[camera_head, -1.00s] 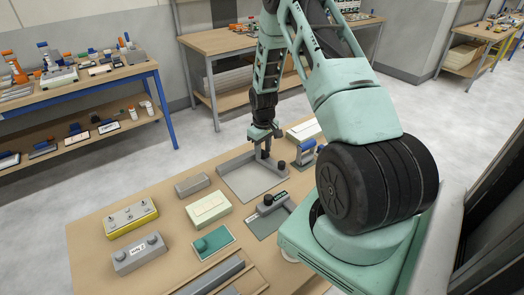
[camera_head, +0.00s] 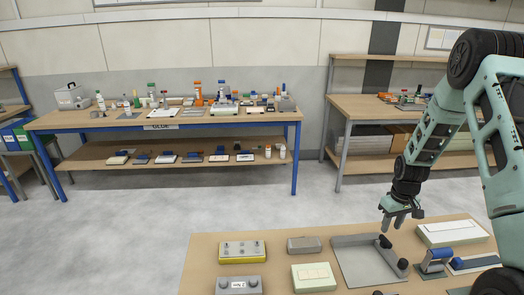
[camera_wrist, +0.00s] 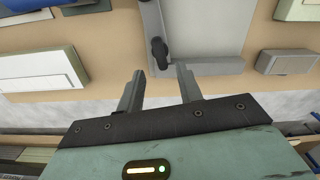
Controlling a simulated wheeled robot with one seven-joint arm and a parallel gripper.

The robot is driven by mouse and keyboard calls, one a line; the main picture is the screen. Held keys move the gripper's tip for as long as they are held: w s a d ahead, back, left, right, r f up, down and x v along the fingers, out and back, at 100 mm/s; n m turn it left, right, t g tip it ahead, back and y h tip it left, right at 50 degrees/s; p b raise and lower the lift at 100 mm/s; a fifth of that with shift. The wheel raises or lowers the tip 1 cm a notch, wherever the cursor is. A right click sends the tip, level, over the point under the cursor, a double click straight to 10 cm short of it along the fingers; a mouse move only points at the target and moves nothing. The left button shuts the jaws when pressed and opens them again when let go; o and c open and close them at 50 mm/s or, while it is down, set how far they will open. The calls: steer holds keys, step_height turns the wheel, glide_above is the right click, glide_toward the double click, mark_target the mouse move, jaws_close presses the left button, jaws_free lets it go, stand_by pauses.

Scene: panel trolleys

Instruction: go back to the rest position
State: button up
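My gripper (camera_head: 397,222) hangs from my green arm on the right side of the head view, above the back edge of the near wooden table (camera_head: 215,252). In the wrist view my gripper (camera_wrist: 158,82) has its two fingers apart with nothing between them. Below it is a grey tray (camera_head: 362,268) with a raised rim and black knobs; in the wrist view the tray (camera_wrist: 205,30) and one dark knob show just beyond the fingertips. The fingers look apart from the tray.
The near table holds a yellow-based panel (camera_head: 241,252), a grey block (camera_head: 304,245), a grey two-knob box (camera_head: 238,285), a pale green box (camera_head: 313,277), a white box (camera_head: 452,233) and a blue-handled tool (camera_head: 436,260). A blue-legged bench (camera_head: 165,122) stands behind. Grey floor between is clear.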

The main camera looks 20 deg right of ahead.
steer(key=w+a+r+n+b, duration=0.1)
steer(key=w+a+r, duration=0.1)
steer(key=a, duration=0.4)
steer(key=w+a+r+b, duration=0.1)
steer(key=a+r, duration=0.2)
steer(key=a, duration=0.2)
steer(key=s+a+r+n+y+b, duration=0.1)
steer(key=s+a+r+n, duration=0.2)
steer(key=a, duration=0.8)
steer(key=s+a+r+n+b, duration=0.1)
steer(key=s+a+r+b, duration=0.2)
steer(key=a, duration=0.8)
steer(key=s+a+r+n+b, duration=0.1)
steer(key=s+a, duration=0.4)
steer(key=s, duration=0.5)
steer(key=s+a+r+n+b, duration=0.1)
steer(key=s+a+r+n, duration=0.1)
steer(key=s+a, duration=0.4)
steer(key=s+r, duration=0.1)
steer(key=s, duration=0.3)
steer(key=shift+r+n, duration=0.3)
steer(key=shift+r, duration=0.1)
